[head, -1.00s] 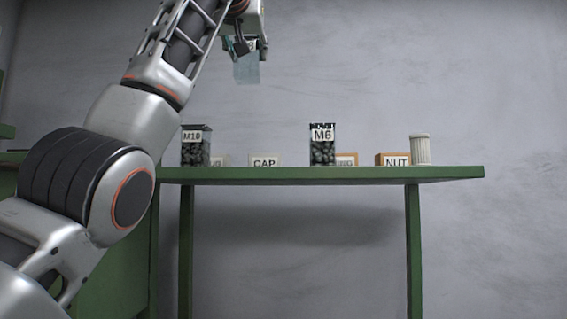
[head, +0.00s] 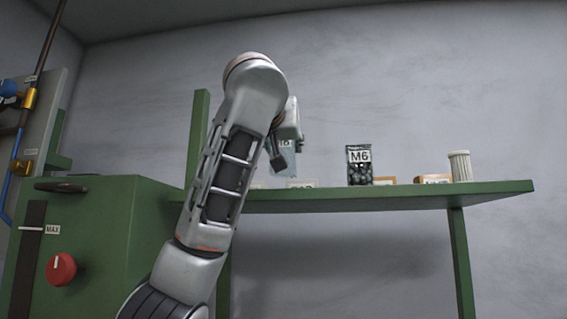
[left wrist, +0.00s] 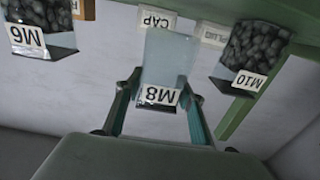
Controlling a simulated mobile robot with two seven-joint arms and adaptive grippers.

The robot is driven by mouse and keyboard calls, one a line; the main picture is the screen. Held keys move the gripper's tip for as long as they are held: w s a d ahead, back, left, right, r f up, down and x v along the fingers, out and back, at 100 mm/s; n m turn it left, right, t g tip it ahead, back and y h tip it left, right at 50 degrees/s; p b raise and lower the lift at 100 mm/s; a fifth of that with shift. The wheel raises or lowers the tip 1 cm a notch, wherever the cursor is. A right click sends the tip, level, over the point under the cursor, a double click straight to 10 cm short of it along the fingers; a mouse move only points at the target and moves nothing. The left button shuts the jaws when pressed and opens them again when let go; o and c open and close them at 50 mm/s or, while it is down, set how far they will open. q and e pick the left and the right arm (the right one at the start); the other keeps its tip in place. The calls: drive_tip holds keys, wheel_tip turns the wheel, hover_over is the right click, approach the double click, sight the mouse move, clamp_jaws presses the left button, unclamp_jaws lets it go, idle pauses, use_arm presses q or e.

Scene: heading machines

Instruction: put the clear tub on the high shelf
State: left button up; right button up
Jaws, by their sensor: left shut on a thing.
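The clear tub (left wrist: 168,58) is see-through, looks empty and carries an M8 label in the left wrist view. My left gripper (left wrist: 163,100) is shut on it, with one finger on each side. In the head view the tub (head: 288,160) is partly hidden by my left gripper (head: 281,152) and arm. It is upright at the green high shelf (head: 400,198), left of the M6 tub (head: 358,170); I cannot tell whether it touches the shelf. The M10 tub (left wrist: 258,45) shows in the left wrist view and is hidden by my arm in the head view. My right gripper is out of view.
A CAP label box (left wrist: 155,18) is close behind the held tub. Further right on the shelf are an orange box (head: 433,179) and a white ribbed cylinder (head: 460,165). A green machine cabinet (head: 110,235) with a red knob (head: 61,269) stands at left.

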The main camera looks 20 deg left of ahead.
sight(283, 176)
use_arm(q)
wheel_tip(283, 176, down, 3)
drive_tip(key=shift+r, duration=0.2)
drive_tip(key=shift+w+f, duration=0.1)
drive_tip(key=shift+f, duration=0.35)
drive_tip(key=shift+r, duration=0.1)
drive_tip(key=o, duration=1.4)
drive_tip(key=shift+o, duration=0.2)
